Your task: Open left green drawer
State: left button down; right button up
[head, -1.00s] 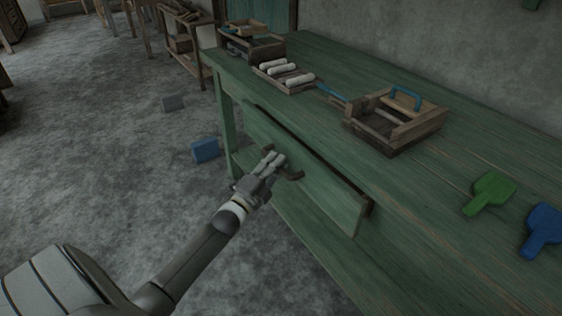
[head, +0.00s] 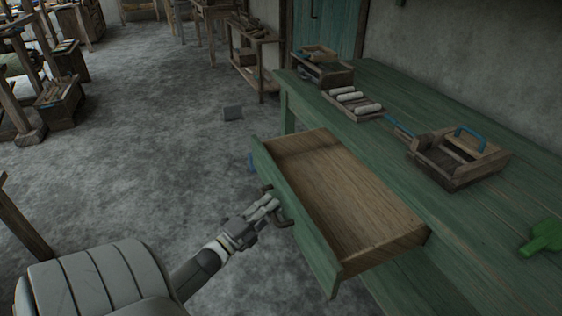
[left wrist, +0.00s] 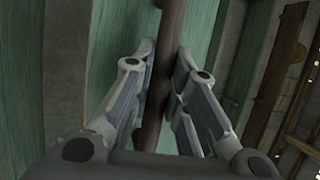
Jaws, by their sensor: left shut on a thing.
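The left green drawer (head: 293,222) stands far out of the green table (head: 420,165) in the head view. Its wooden inside (head: 345,195) is bare and shows no contents. My left gripper (head: 272,207) is at the drawer front, shut on the dark handle (head: 284,217). In the left wrist view the handle bar (left wrist: 160,85) runs between the two fingers of my left gripper (left wrist: 162,90), with the green drawer front (left wrist: 110,60) behind it on the left. My right gripper is not in view.
On the tabletop are a wooden caddy with a blue handle (head: 462,160), a tray of white rolls (head: 354,104), a wooden box (head: 322,70) and a green paddle (head: 543,238). The floor left of the drawer is mostly clear.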

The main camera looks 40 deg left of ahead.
pick_arm(q)
jog(key=shift+s+a+f, duration=0.1)
jog(key=shift+s+a, duration=0.1)
jog(key=shift+s, duration=0.35)
jog(key=shift+s+a, duration=0.2)
jog(key=shift+s, duration=0.3)
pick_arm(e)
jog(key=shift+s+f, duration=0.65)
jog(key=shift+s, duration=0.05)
pick_arm(q)
jog(key=c, duration=1.4)
grip_release()
jog(key=shift+s, duration=0.1)
jog(key=s, duration=0.4)
jog(key=s+f, duration=0.1)
jog(key=s, duration=0.2)
jog(key=s+f, duration=0.1)
jog(key=s, duration=0.3)
jog(key=shift+s, duration=0.3)
jog(key=shift+f, duration=0.1)
